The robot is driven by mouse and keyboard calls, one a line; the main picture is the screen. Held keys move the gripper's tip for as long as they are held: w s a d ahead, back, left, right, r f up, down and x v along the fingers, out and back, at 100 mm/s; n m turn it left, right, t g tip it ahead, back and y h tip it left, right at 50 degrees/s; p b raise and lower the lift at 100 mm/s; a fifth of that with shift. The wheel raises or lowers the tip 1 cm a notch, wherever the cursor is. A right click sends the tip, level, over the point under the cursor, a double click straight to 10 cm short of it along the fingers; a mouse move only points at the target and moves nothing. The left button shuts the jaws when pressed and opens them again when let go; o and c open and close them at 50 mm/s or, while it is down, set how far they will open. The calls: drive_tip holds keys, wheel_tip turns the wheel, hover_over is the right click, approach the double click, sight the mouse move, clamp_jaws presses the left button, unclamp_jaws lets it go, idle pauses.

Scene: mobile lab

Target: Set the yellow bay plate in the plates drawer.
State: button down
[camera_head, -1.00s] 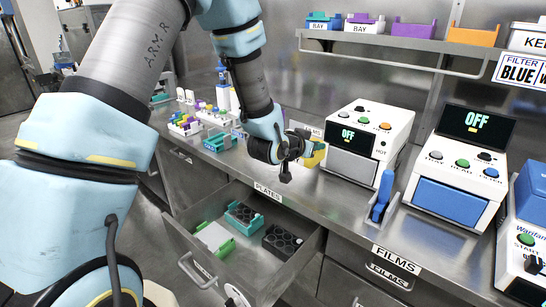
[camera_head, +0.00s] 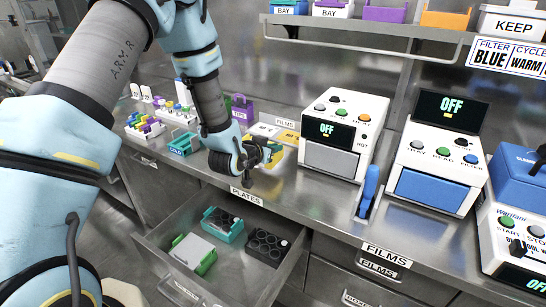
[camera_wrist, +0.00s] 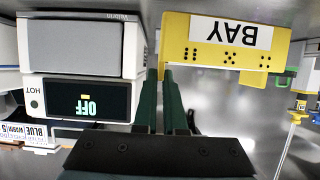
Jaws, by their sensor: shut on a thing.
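The yellow bay plate (camera_wrist: 225,40) is gripped at one edge by the green fingers of my gripper (camera_wrist: 166,80) in the wrist view. Its side shows a white BAY label, upside down in that view, and dark dots. In the head view my gripper (camera_head: 268,155) is over the bench, left of the HOT machine, and mostly hides the plate. I cannot tell whether the plate touches the bench. The plates drawer (camera_head: 150,243) is open below and in front of my gripper. It holds a teal-framed plate (camera_head: 222,223), a white plate with green sides (camera_head: 192,252) and a black plate (camera_head: 266,247).
The HOT machine (camera_head: 335,132), a blue upright handle (camera_head: 369,190) and a blue-fronted machine (camera_head: 436,165) stand to the right on the bench. Coloured racks (camera_head: 145,125) stand at the left. A shelf (camera_head: 365,30) with bins hangs above. The drawer's front right corner looks bare.

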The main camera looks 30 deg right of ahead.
sight(275, 159)
drive_tip(key=shift+f+p, duration=0.55)
drive_tip(key=shift+f, duration=1.5)
drive_tip(key=shift+f, duration=0.2)
drive_tip(key=c, duration=1)
unclamp_jaws()
drive_tip(key=shift+r, duration=0.1)
